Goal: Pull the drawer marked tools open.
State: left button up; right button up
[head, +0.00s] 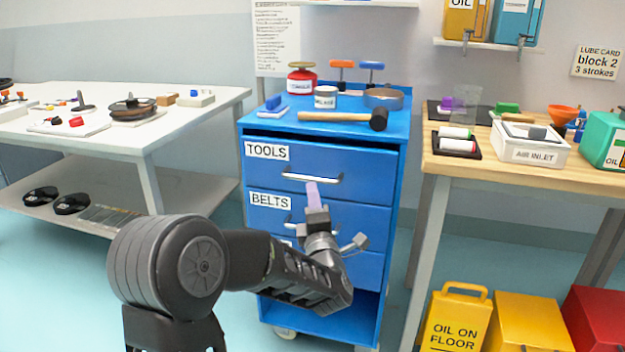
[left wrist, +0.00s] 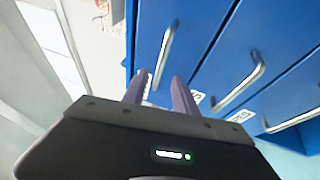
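The blue cart holds a drawer marked TOOLS (head: 350,168) at the top, with a silver bar handle (head: 313,177). The drawer looks shut or nearly so; a dark gap runs along its top edge. My left gripper (head: 312,192) is in front of this handle, its pale purple fingers pointing at it. In the left wrist view the two fingers (left wrist: 160,88) are spread, with one end of the TOOLS handle (left wrist: 167,48) showing between or just beyond their tips. I cannot tell whether they touch it. My right gripper is in neither view.
The drawer marked BELTS (head: 350,222) and another drawer lie below. A hammer (head: 340,117), tins and other tools lie on the cart top. A white table (head: 180,125) stands left, a wooden bench (head: 490,165) right. A yellow floor sign (head: 455,318) stands at lower right.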

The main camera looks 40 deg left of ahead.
aim_at(309, 179)
pick_arm(q)
jog(key=shift+w+a, duration=0.1)
jog(key=x, duration=0.7)
jog(key=shift+w+a+r+b, duration=0.1)
jog(key=shift+w+a+b, duration=0.1)
jog(key=shift+w+b, duration=0.1)
jog(key=shift+s, duration=0.1)
grip_shut()
dwell(1.1)
